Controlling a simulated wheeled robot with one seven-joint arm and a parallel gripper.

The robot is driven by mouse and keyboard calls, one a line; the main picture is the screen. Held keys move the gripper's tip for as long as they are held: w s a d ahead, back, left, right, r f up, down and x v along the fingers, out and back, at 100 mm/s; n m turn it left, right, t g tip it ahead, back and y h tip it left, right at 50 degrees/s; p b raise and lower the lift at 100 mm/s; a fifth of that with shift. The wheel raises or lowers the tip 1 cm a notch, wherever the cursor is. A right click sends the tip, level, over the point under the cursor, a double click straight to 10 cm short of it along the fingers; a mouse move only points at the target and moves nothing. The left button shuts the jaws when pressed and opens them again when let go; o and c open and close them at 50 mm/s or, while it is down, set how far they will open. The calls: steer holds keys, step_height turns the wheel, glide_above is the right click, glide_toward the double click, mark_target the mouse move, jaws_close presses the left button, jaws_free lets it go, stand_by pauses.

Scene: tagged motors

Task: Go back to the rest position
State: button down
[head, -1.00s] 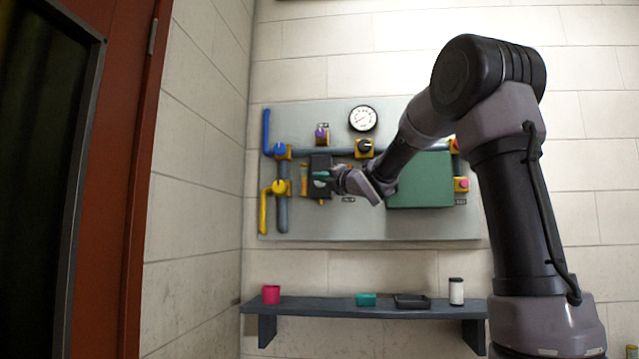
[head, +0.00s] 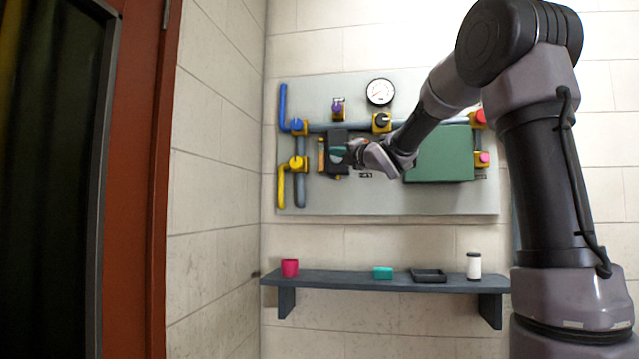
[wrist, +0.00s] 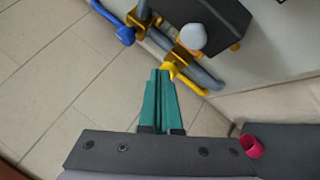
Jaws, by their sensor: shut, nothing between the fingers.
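My gripper (head: 340,154) is at the end of my raised arm, in front of the grey wall panel (head: 310,205) and over the dark box on its left half. Its teal fingers lie together with nothing between them in the wrist view (wrist: 160,76). The gap between the fingers and the dark box (head: 338,136) is hard to judge in the head view. In the wrist view the dark box (wrist: 222,20) with a pale round knob (wrist: 193,37) lies beyond the fingertips.
The panel carries a blue pipe (head: 284,105), a yellow pipe (head: 281,188), yellow valve bodies, a gauge (head: 380,92) and a green box (head: 440,155). Below is a shelf (head: 345,282) with a pink cup (head: 289,268), teal block (head: 382,273), black tray (head: 429,275) and white canister (head: 474,266).

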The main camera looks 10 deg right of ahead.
steer(key=s+d+f+m+g+h, duration=0.2)
steer(key=s+d+f+m+h, duration=0.35)
steer(key=s+m, duration=0.4)
steer(key=s+d+f+m+g+h, duration=0.35)
steer(key=s+d+f+m, duration=0.3)
steer(key=m, duration=0.55)
steer(key=s+a+f+m+g+y, duration=0.1)
steer(key=s+a+f+m+g, duration=0.1)
steer(key=s+f+m, duration=0.4)
steer(key=s+a+f+m+g+y, duration=0.1)
steer(key=s+f+m+g, duration=0.3)
steer(key=s+f, duration=0.5)
steer(key=s+a+m, duration=0.1)
steer(key=s+m, duration=0.1)
steer(key=s, duration=0.4)
steer(key=shift+s+a, duration=0.25)
steer(key=shift+s, duration=0.05)
steer(key=shift+f, duration=0.1)
